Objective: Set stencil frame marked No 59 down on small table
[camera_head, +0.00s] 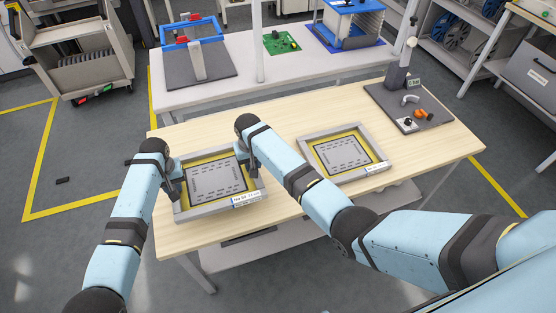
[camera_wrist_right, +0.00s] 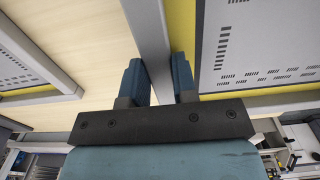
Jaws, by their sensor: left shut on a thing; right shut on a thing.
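A grey-rimmed stencil frame (camera_head: 222,207) with a yellow border and slotted grey plate is at the left end of the light wooden small table (camera_head: 290,134). Its front label seems to begin with "No 5", but is too small to read surely. My left gripper (camera_head: 173,188) is shut on its left rim. My right gripper (camera_head: 246,165) is shut on its right rim; the right wrist view shows the rim bar (camera_wrist_right: 148,40) between the fingers (camera_wrist_right: 158,82). I cannot tell whether the frame touches the tabletop or hangs just above it.
A second, similar stencil frame (camera_head: 343,153) lies to the right on the wooden table. A dark board (camera_head: 409,108) with a stand and small parts occupies the far right end. A white bench (camera_head: 240,85) stands behind. My right forearm crosses the table between the frames.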

